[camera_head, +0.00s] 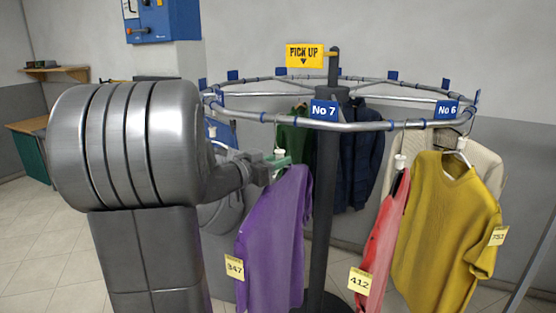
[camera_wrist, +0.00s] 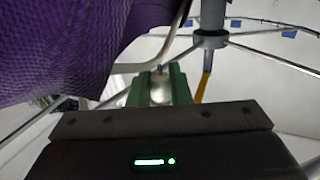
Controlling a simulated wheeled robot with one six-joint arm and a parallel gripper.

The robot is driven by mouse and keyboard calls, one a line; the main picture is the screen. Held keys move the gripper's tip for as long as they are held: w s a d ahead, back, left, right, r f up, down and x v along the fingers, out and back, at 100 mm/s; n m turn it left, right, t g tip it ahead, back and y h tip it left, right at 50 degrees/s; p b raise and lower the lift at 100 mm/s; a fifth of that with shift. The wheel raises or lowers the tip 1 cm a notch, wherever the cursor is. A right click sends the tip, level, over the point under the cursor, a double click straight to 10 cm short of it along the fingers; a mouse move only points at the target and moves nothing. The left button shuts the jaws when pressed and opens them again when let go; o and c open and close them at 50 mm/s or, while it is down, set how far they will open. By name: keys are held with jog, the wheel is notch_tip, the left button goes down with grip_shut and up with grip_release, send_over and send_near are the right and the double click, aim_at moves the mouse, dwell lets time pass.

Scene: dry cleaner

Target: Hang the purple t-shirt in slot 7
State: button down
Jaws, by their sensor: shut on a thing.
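The purple t-shirt (camera_head: 275,240) hangs from its hanger below the rail, left of the centre pole, with a yellow tag reading 347. My gripper (camera_head: 278,162) is shut on the hanger's white neck at the top of the shirt. In the wrist view my gripper (camera_wrist: 159,88) has its green fingers around the pale neck, and the purple cloth (camera_wrist: 70,45) fills the upper left. The No 7 sign (camera_head: 324,110) is on the near rail, to the right of and above my gripper. I cannot tell whether the hanger's hook touches the rail.
The round rail (camera_head: 370,126) carries blue markers. A red garment (camera_head: 382,240) tagged 412 and a yellow sweater (camera_head: 445,215) hang to the right, near the No 6 sign (camera_head: 447,109). Dark blue and green garments hang behind. The dark centre pole (camera_head: 324,220) stands close to the purple shirt.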

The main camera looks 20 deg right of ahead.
jog(key=c, duration=1.3)
grip_release()
jog(key=shift+o, duration=0.2)
jog(key=b+v, duration=0.3)
jog(key=v, duration=1)
jog(key=shift+a, duration=0.4)
jog(key=shift+s+a, duration=0.1)
jog(key=shift+s, duration=0.1)
jog(key=s+a+p, duration=0.4)
jog(key=s+a, duration=0.6)
jog(key=a, duration=0.2)
